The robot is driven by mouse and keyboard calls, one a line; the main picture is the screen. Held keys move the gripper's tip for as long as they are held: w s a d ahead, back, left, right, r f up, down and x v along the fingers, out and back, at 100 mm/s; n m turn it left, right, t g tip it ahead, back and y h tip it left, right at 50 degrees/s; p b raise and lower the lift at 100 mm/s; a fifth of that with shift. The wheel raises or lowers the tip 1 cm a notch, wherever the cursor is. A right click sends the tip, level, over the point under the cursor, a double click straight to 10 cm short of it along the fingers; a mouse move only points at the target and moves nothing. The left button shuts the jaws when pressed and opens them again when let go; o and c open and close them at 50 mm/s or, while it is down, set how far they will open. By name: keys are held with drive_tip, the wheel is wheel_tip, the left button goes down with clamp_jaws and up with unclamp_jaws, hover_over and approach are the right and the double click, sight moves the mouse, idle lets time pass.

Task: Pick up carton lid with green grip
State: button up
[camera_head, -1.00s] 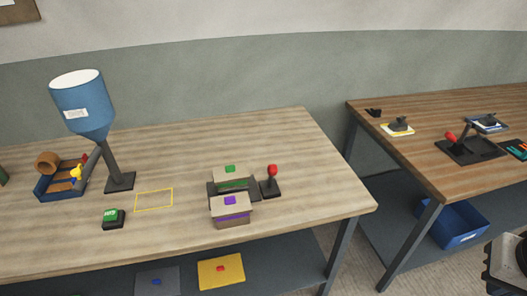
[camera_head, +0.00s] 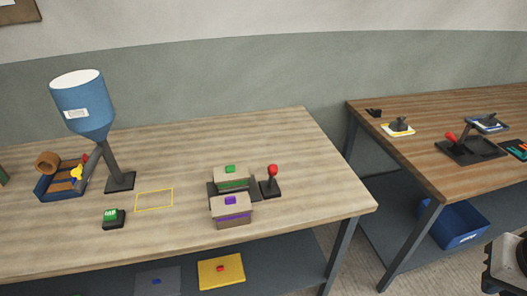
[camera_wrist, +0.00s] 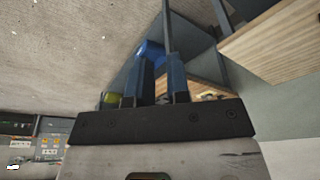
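The carton lid with the green grip (camera_head: 230,178) is in the head view, on the left table right of its middle. It sits level on a carton, with its small green block on top and a green band below. A similar lid with a purple grip (camera_head: 229,207) stands right in front of it and hides its lower part. In the wrist view, my gripper (camera_wrist: 160,72) shows two dark fingers apart with nothing seen between them. In the head view only a part of my arm shows at the lower right edge, far from the lids. The wrist view does not show the lids.
A red-knobbed lever (camera_head: 271,181) stands close right of the cartons. A yellow outlined rectangle (camera_head: 154,199), a green button (camera_head: 113,217) and a blue hopper (camera_head: 83,105) lie left. A gap separates the left table from the right table (camera_head: 432,165). A blue bin (camera_head: 458,224) sits below.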

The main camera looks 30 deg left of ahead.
drive_tip(key=o, duration=0.4)
drive_tip(key=w+a+f+m+g+y, duration=0.1)
drive_tip(key=w+a+g+y, duration=0.1)
drive_tip(key=w+a, duration=0.55)
drive_tip(key=w+a+m+g+y, duration=0.2)
drive_tip(key=w+a, duration=0.3)
drive_tip(key=a, duration=0.5)
drive_tip(key=w+a+f+m+g+y, duration=0.1)
drive_tip(key=w+a+g+y, duration=0.1)
drive_tip(key=w+a, duration=0.55)
drive_tip(key=w+a+f+m+g+y, duration=0.1)
drive_tip(key=a+f, duration=0.3)
drive_tip(key=a, duration=0.7)
drive_tip(key=a+f+m+g+y, duration=0.1)
drive_tip(key=a+f, duration=0.3)
drive_tip(key=a, duration=0.7)
drive_tip(key=w+a+f+m+g, duration=0.1)
drive_tip(key=a+f+m+g, duration=0.1)
drive_tip(key=a, duration=0.9)
drive_tip(key=shift+w+a+f+m+g+y, duration=0.1)
drive_tip(key=shift+w+f+m+g+y, duration=0.15)
drive_tip(key=shift+f, duration=0.25)
drive_tip(key=shift+w+a+f+m+g+y, duration=0.1)
drive_tip(key=shift+f+m+g+y, duration=0.05)
drive_tip(key=shift+f+g, duration=0.25)
